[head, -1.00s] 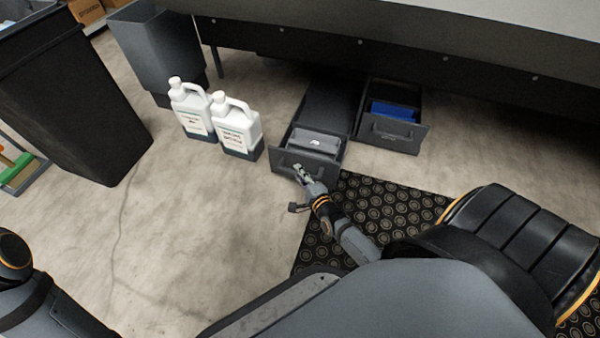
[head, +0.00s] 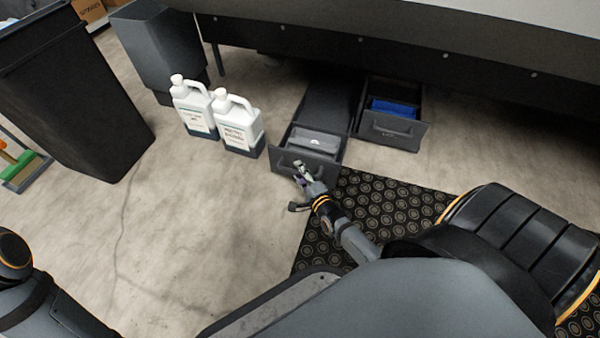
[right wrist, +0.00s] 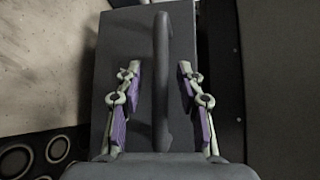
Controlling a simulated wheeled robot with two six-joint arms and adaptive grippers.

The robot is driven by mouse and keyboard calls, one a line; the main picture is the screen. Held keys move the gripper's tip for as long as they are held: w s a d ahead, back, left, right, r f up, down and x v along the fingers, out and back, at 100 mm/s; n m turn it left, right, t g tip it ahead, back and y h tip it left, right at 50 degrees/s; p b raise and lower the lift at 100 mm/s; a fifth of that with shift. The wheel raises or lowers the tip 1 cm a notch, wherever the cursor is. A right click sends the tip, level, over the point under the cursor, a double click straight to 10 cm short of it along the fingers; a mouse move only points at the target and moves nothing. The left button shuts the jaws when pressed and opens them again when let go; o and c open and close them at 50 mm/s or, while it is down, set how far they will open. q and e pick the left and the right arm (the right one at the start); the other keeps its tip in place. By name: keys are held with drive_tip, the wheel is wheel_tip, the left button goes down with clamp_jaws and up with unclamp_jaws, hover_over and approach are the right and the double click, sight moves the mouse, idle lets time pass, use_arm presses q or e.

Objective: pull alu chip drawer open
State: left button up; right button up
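A dark grey drawer (head: 296,163) with grey contents (head: 316,141) stands pulled out from under the booth; its label cannot be read, so I cannot tell if it is the alu chip drawer. My right gripper (head: 300,170) is at its front. In the right wrist view, the drawer's bar handle (right wrist: 161,50) runs upright between the two fingers of the right gripper (right wrist: 158,85). The fingers are open, with a gap on each side of the bar. My left gripper is out of view; only part of that arm shows at the lower left.
A second open drawer (head: 390,131) with blue contents (head: 394,109) stands to the right. Two white bottles (head: 193,105) (head: 237,125) stand close left of the first drawer. A black bin (head: 80,100) is at the left.

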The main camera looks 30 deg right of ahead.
drive_tip(key=s+r, duration=0.1)
drive_tip(key=s, duration=1.1)
drive_tip(key=shift+a+r, duration=0.4)
drive_tip(key=shift+w, duration=0.1)
